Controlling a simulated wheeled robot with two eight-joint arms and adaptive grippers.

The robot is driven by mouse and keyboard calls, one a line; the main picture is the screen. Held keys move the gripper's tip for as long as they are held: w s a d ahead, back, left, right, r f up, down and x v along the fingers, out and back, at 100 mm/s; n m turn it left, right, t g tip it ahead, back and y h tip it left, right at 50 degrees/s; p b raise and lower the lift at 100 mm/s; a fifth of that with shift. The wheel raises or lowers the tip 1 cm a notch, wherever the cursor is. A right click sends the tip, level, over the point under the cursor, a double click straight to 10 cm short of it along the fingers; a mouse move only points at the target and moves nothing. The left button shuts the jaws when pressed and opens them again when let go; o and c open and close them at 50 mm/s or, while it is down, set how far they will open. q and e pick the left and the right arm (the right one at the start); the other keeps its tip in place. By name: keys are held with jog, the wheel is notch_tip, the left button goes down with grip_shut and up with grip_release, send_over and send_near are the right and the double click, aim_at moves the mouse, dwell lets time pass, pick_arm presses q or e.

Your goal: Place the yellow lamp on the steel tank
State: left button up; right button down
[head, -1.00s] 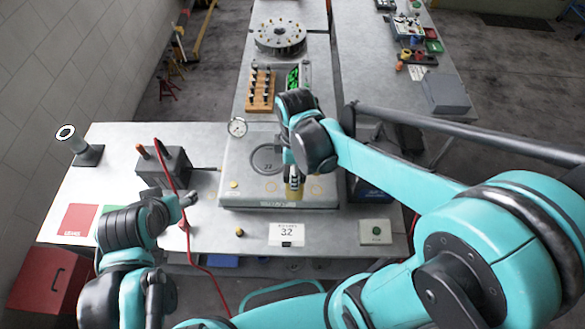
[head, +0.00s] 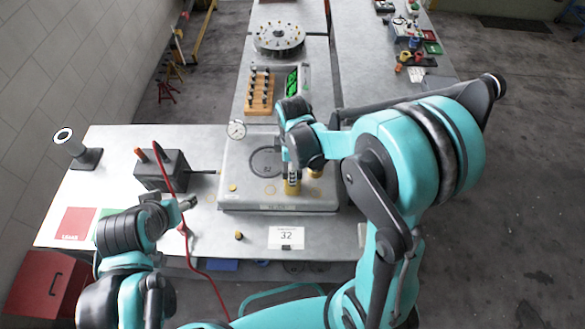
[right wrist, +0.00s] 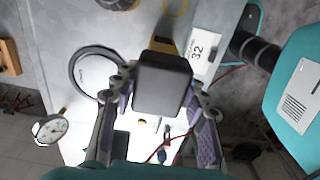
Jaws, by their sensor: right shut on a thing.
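The steel tank (head: 240,165) is a low, wide grey box in the middle of the near table. It has a dark ring mark and yellow round spots on top. My right gripper (head: 292,168) is over the right front part of the tank, shut on the yellow lamp (head: 292,187). In the right wrist view, the lamp's dark block (right wrist: 162,85) lies between the fingers, with some yellow beyond it. I cannot tell whether the lamp touches the tank. My left gripper (head: 187,203) is left of the tank, above the table; its jaw opening is unclear.
A dark box with a red cable (head: 160,170) and a grey post (head: 75,150) stand on the left. A gauge (head: 236,129) is at the tank's back left corner. A card marked 32 (head: 286,237) lies in front. Behind are a wooden rack (head: 260,92) and a round carousel (head: 279,38).

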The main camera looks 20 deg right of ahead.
jog(key=shift+f, duration=0.15)
jog(key=c, duration=0.8)
grip_release()
jog(key=shift+c, duration=0.2)
